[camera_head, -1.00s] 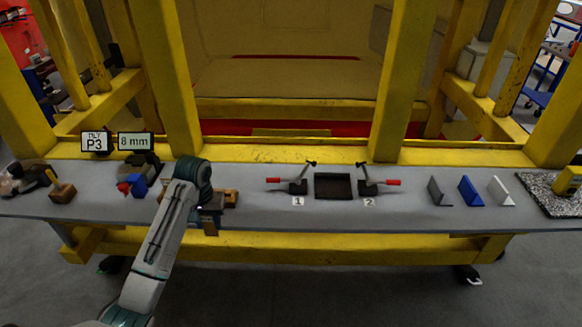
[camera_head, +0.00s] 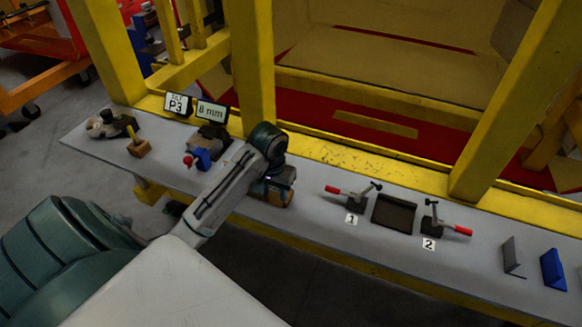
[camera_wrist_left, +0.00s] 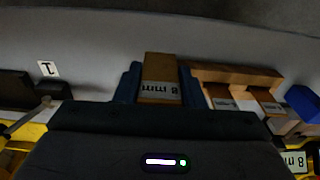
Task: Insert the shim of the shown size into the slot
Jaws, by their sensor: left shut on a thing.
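My left gripper (camera_wrist_left: 160,82) is shut on a wooden shim (camera_wrist_left: 160,75) with an upside-down "8 mm" label in the left wrist view. In the head view the left gripper (camera_head: 278,190) is over the bench and its wrist hides most of the shim. A sign (camera_head: 211,112) reads "8 mm", beside another sign (camera_head: 177,105) reading "P3". More labelled wooden shims (camera_wrist_left: 222,98) sit along a wooden holder (camera_wrist_left: 235,74) right of the gripper in the wrist view. I cannot make out the slot clearly. My right gripper is not in view.
On the bench (camera_head: 320,235), a dark tray (camera_head: 394,213) lies between clamp 1 (camera_head: 358,199) and clamp 2 (camera_head: 434,222). A dark fixture with a blue part (camera_head: 203,157) stands left of my gripper. Grey (camera_head: 513,257) and blue (camera_head: 553,269) wedges stand at right. Yellow posts rise behind.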

